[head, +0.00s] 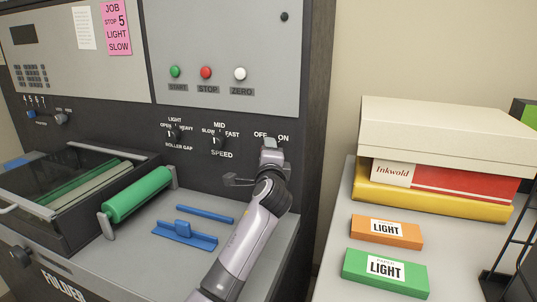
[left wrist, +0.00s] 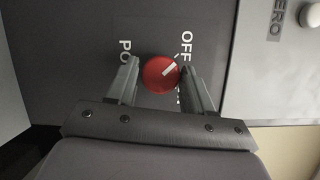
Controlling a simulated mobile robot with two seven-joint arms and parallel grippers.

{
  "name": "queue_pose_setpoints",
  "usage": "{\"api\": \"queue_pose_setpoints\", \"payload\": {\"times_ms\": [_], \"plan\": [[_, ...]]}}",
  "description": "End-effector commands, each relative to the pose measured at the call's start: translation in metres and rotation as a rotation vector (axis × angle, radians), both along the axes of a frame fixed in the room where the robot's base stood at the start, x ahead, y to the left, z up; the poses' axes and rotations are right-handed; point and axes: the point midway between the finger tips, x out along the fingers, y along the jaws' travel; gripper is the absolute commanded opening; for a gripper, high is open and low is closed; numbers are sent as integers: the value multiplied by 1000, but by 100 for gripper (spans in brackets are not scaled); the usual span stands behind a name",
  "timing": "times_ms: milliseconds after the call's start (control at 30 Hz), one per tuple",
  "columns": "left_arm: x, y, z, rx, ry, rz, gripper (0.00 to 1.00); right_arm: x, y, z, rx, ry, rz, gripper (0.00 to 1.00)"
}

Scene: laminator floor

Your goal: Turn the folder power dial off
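The red power dial (left wrist: 160,74) sits on the dark panel in the left wrist view. Its white mark slants up and right, toward the side of the OFF label (left wrist: 186,45); the lettering below OFF is mostly hidden by a finger. My left gripper (left wrist: 161,80) has one finger on each side of the dial, very close to it; whether they touch it I cannot tell. In the head view my left gripper (head: 270,158) is at the panel below OFF and ON and hides the dial. My right gripper is not in view.
Roller gap (head: 173,132) and speed (head: 218,140) knobs are left of my gripper. START, STOP and ZERO buttons (head: 206,73) are above. A green roller (head: 137,195) and blue pieces (head: 185,234) are on the machine below. Boxes (head: 445,130) stand on the right-hand table.

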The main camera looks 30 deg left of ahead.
Motion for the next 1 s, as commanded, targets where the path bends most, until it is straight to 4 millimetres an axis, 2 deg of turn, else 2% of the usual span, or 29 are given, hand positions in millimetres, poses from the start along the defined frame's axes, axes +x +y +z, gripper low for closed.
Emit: {"api": "queue_pose_setpoints", "payload": {"times_ms": [433,800,1000], "plan": [[-4,-3,0,3,0,-1,69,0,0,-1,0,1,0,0],[-41,-30,-2,1,0,-2,69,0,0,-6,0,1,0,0],[-55,-40,-2,1,1,-1,69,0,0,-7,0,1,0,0]]}}
